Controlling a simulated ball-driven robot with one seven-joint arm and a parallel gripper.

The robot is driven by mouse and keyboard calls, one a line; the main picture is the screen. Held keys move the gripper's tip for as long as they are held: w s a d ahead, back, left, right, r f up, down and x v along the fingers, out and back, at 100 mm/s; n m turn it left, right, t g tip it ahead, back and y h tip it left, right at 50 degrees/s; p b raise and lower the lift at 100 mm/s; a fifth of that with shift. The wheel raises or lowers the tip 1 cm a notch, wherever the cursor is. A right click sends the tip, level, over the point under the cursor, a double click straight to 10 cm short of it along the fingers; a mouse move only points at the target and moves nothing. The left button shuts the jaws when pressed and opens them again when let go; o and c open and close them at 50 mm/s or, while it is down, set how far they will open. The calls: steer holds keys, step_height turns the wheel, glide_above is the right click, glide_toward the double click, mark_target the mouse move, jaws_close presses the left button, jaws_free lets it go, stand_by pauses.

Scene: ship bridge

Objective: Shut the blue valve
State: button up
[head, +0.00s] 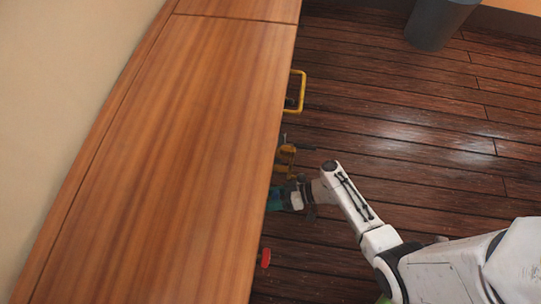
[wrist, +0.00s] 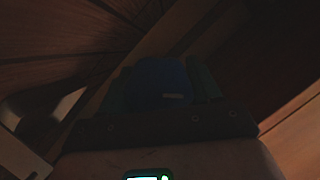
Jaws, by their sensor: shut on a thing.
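The blue valve shows in the wrist view as a dark blue handle (wrist: 160,82) with a small pale mark on it. It sits between the two dark fingers of my gripper (wrist: 162,88), which is shut on it. In the head view my gripper (head: 275,199) reaches the right edge of the wooden counter, with its teal fingers partly under the edge. The valve is hidden there by the counter top and the gripper. The wrist view is very dark, so the angle of the handle cannot be told.
The wooden counter (head: 190,130) overhangs its front. A yellow bar handle (head: 303,91), a smaller yellow fitting (head: 287,154) and a red knob (head: 265,257) stick out along its edge. A grey bin (head: 438,22) stands at the top right. The plank floor (head: 420,120) is otherwise clear.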

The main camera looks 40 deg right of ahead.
steer(key=m+y, duration=0.2)
steer(key=m, duration=0.1)
steer(key=shift+w, duration=0.1)
steer(key=shift+r+m+y, duration=0.1)
steer(key=shift+m+y, duration=0.6)
steer(key=shift+m, duration=1.1)
steer(key=o, duration=1)
steer(key=shift+c, duration=0.2)
steer(key=shift+d, duration=0.1)
